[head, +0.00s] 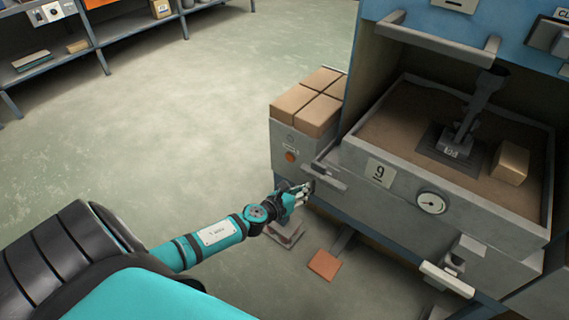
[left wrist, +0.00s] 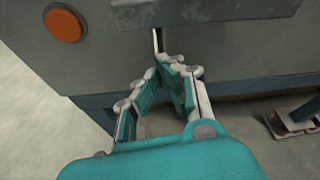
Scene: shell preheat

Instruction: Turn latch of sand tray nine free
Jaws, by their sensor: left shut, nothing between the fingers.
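Sand tray nine (head: 400,207) is a grey drawer with a "9" label and a round gauge, filled with brown sand and standing out from the blue cabinet. A small grey bar, which looks like its latch (head: 328,177), sits at the front's left end. My left gripper (head: 305,187) is shut and empty just below and left of that bar. In the left wrist view the gripper's fingertips (left wrist: 168,65) meet close under a grey plate edge (left wrist: 220,14). I cannot tell whether they touch it. My right gripper is not in view.
A grey box with brown blocks (head: 309,99) and an orange button (head: 290,156) stands left of the tray. A dark fixture (head: 465,130) and a tan block (head: 510,162) rest in the sand. A handle (head: 447,279) is at lower right. An orange tile (head: 325,265) lies on the floor.

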